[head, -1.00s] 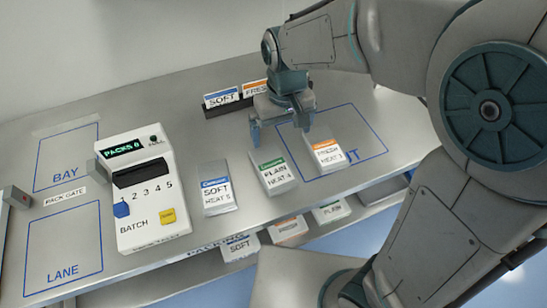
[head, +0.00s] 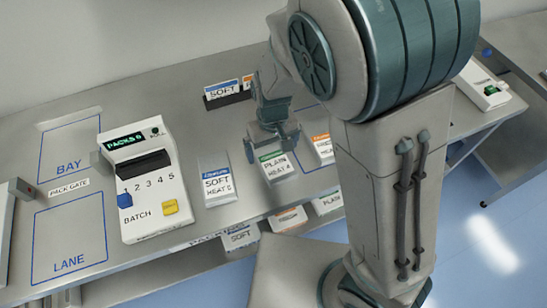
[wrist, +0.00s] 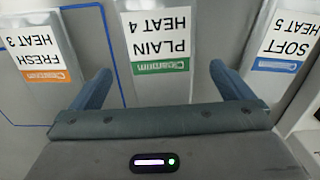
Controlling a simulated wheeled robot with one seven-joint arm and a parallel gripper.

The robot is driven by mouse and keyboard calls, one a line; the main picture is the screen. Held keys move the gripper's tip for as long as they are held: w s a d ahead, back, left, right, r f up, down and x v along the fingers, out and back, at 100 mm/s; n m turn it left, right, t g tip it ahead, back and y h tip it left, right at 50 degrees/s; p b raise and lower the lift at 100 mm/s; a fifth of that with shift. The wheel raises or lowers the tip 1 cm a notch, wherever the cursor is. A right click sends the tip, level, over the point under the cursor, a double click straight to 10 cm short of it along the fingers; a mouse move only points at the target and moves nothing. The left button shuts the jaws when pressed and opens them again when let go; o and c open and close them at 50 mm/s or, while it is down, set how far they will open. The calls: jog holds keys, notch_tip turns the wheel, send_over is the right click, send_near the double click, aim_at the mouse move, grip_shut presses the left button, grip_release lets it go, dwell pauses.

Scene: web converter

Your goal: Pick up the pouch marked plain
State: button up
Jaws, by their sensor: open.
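The pouch marked plain (head: 278,170) lies on the metal table, with a white label, a green band and "HEAT 4". In the wrist view the plain pouch (wrist: 161,60) appears upside down, ahead of and between the fingers. My gripper (head: 272,150) is over the far end of this pouch.
The soft pouch (head: 217,185) lies left of the plain one, and the fresh pouch (head: 323,148) lies right, partly behind my arm. A batch machine (head: 145,190) stands further left. A holder (head: 228,98) with more pouches stands behind. Other pouches (head: 240,237) lie on a lower shelf.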

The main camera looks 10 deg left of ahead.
aim_at(273, 157)
jog(key=shift+f, duration=1.9)
jog(key=c, duration=1)
jog(key=shift+r, duration=0.1)
